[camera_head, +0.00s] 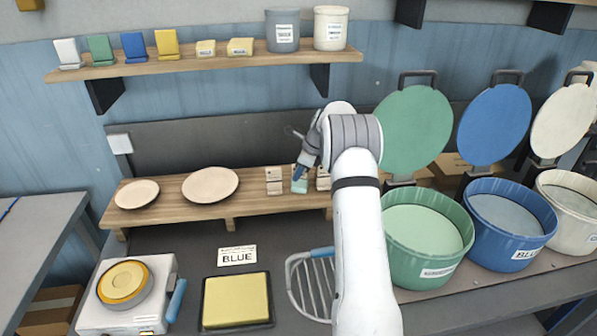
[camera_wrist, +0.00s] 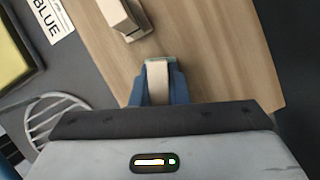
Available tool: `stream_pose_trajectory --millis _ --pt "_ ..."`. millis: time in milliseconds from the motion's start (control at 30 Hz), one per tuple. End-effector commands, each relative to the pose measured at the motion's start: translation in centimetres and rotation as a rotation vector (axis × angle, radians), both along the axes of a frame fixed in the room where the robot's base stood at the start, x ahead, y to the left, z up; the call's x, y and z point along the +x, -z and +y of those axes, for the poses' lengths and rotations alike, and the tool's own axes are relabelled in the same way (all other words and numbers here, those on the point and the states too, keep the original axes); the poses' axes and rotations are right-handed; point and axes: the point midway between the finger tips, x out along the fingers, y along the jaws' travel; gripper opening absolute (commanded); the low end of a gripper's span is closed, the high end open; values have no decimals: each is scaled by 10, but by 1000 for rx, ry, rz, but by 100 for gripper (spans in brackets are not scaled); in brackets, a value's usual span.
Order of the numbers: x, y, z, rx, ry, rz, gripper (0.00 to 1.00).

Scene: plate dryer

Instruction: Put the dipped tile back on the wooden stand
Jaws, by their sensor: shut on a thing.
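The wooden stand (camera_head: 250,208) is a low bench along the back wall. My gripper (camera_head: 300,173) is over it, with its blue fingers pointing down, shut on a small tile (camera_head: 299,187). The tile's lower part is pale green and it is in line between two beige tiles (camera_head: 274,181) (camera_head: 323,180). In the wrist view the tile (camera_wrist: 157,70) is between the blue fingers (camera_wrist: 157,86), above or on the bare wood (camera_wrist: 215,60). I cannot tell whether it touches the wood. One beige tile (camera_wrist: 122,18) also shows there.
Two plates (camera_head: 137,194) (camera_head: 210,184) lie on the stand's left part. Green (camera_head: 430,275), blue (camera_head: 505,255) and white (camera_head: 570,235) buckets stand at right with raised lids. A wire rack (camera_head: 312,285), a yellow tray (camera_head: 237,300) and a BLUE card (camera_head: 237,256) lie in front.

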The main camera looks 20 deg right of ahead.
Motion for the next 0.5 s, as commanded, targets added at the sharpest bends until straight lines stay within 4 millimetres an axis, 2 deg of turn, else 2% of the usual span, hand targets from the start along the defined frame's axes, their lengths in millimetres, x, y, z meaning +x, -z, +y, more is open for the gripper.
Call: stream_pose_trajectory --millis 233,267,500 --pt "0 2 -1 -1 0 -1 0" --pt "0 2 -1 0 1 0 15" --pt "0 2 -1 0 1 0 35"
